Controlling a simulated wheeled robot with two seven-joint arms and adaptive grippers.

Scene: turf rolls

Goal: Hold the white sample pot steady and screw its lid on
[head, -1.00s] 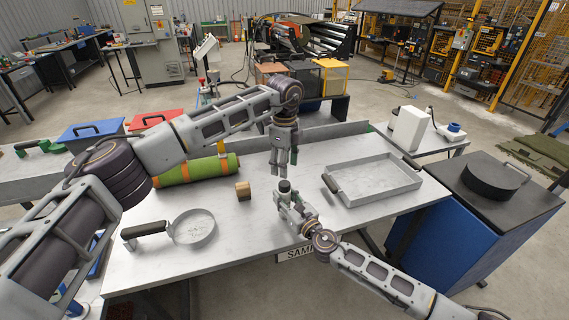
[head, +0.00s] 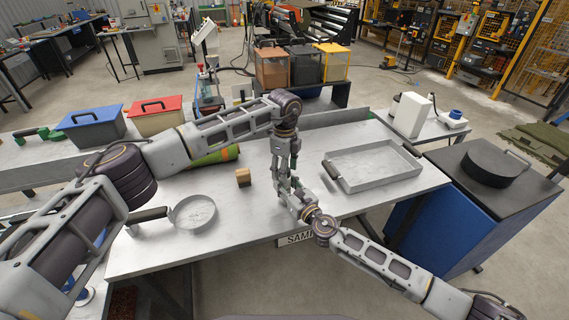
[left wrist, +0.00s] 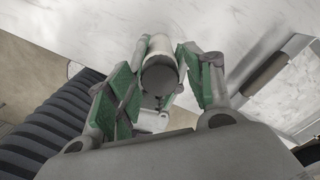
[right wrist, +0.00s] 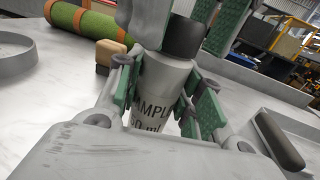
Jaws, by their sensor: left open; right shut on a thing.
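The white sample pot (right wrist: 163,88) stands upright in the right wrist view, its printed label facing the camera. A dark lid (right wrist: 184,38) sits on its top; how far it is screwed on cannot be told. My right gripper (head: 287,191) is shut around the pot's body, with green pads on both sides. My left gripper (head: 283,172) points down from above, open, its fingers on either side of the lid. In the left wrist view the lid's dark round top (left wrist: 160,76) shows between the open green pads. In the head view the grippers mostly hide the pot and lid.
On the metal table (head: 240,225) lie a shallow tray (head: 375,166) to the right, a wooden block (head: 243,177), a round pan (head: 194,214) and a green turf roll (head: 215,157) behind my left arm. Bare tabletop lies left of the grippers.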

